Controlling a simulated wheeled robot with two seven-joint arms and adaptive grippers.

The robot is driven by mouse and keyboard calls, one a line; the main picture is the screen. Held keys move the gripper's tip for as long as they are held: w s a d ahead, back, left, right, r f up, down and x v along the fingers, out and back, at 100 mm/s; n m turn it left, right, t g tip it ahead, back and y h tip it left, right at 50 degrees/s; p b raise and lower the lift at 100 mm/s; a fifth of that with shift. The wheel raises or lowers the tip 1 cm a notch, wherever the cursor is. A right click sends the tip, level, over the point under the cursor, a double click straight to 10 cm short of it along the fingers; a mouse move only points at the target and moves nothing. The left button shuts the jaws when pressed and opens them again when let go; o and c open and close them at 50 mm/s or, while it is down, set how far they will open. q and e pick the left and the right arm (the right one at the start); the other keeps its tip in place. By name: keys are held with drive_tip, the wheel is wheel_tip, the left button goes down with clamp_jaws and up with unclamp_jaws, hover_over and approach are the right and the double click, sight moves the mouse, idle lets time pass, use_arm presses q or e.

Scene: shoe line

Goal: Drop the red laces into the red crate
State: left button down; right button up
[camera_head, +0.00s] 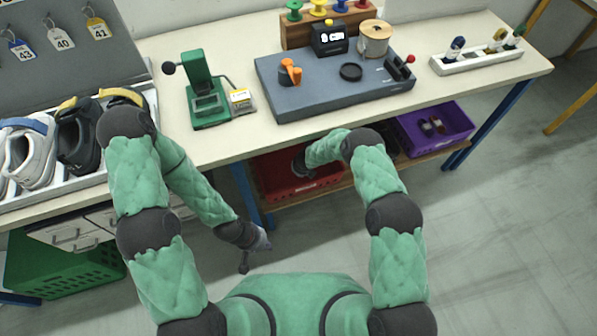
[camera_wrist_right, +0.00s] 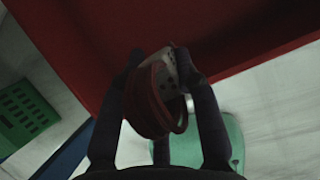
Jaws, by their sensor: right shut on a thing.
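The red laces, a red coil with a pale spotted band (camera_wrist_right: 143,112), are between the fingers of my right gripper (camera_wrist_right: 162,72), which is shut on them. The red crate (camera_head: 272,178) sits on the low shelf under the bench; its red wall fills the upper part of the right wrist view (camera_wrist_right: 235,30). In the head view my right gripper (camera_head: 301,162) is at the crate, below the bench edge, and the laces cannot be made out there. My left gripper (camera_head: 254,252) hangs in front of the bench, empty, its fingers apart.
A purple crate (camera_head: 458,120) with dark items stands right of the red crate. The bench edge (camera_head: 240,152) overhangs the shelf. A green crate (camera_head: 70,272) is at lower left. A grey board (camera_head: 330,88) and a green press (camera_head: 207,100) stand on the bench.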

drive_tip(key=w+f+b, duration=0.3)
drive_tip(key=w+f, duration=0.1)
drive_tip(key=f, duration=0.1)
drive_tip(key=shift+f, duration=0.2)
drive_tip(key=f+b, duration=0.2)
drive_tip(key=f, duration=0.1)
drive_tip(key=shift+w+a+f, duration=0.15)
drive_tip(key=shift+w, duration=0.05)
drive_tip(key=shift+f, duration=0.55)
drive_tip(key=o, duration=1.1)
drive_tip(key=shift+r, duration=0.1)
